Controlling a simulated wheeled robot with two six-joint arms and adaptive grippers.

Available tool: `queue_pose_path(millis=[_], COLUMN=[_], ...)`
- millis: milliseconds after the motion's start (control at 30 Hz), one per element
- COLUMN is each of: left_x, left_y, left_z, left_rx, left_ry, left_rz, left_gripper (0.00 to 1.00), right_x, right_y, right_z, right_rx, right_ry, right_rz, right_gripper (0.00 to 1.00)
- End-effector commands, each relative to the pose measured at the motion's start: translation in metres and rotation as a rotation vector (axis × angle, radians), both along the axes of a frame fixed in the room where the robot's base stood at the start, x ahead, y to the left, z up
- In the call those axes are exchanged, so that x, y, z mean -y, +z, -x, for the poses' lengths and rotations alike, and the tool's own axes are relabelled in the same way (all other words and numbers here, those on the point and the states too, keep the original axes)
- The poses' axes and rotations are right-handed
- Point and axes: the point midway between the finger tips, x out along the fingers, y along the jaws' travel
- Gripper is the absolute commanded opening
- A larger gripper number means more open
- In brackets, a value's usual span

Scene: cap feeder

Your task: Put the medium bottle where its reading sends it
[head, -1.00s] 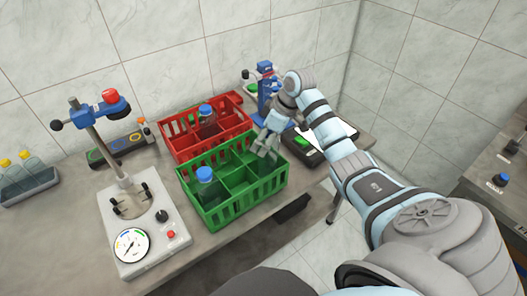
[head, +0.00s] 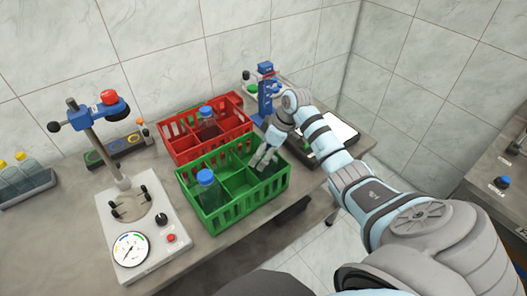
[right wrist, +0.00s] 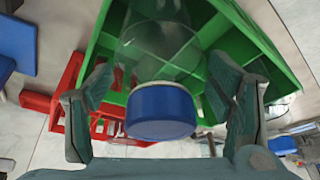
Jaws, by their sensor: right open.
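My right gripper (head: 262,166) reaches down into the right part of the green crate (head: 232,209). In the right wrist view its open fingers (right wrist: 160,105) stand on either side of a clear bottle with a blue cap (right wrist: 162,112). The bottle's body is over or in a compartment of the green crate (right wrist: 262,38); I cannot tell if it rests on the floor. In the head view my gripper mostly hides this bottle. Another blue-capped bottle (head: 207,186) stands in the green crate's left part. My left gripper is not in view.
A red crate (head: 184,152) behind holds a blue-capped dark bottle (head: 207,118). A grey station with a dial (head: 130,250) and stand is at left. A blue stand (head: 266,95) and a dark device (head: 312,150) are at right. Yellow-capped bottles (head: 20,178) sit far left.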

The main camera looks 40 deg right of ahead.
Motion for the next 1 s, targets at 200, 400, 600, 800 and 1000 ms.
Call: queue_pose_path(millis=[200, 400, 600, 800, 1000], left_x=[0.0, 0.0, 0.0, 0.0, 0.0], left_y=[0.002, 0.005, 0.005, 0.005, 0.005], left_z=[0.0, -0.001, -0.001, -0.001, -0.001], left_rx=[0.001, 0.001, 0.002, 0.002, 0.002], left_ry=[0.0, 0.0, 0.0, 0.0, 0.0], left_rz=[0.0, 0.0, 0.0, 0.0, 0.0], left_gripper=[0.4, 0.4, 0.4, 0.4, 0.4], right_x=[0.004, 0.016, 0.026, 0.028, 0.028], right_y=[0.015, 0.065, 0.106, 0.115, 0.115], right_z=[0.003, 0.019, 0.032, 0.036, 0.036], right_rx=[0.002, 0.005, 0.002, 0.0, 0.0], right_ry=[-0.001, 0.0, -0.001, 0.001, 0.0], right_rz=[0.002, 0.004, 0.002, 0.0, 0.0], right_gripper=[0.74, 0.74, 0.74, 0.74, 0.74])
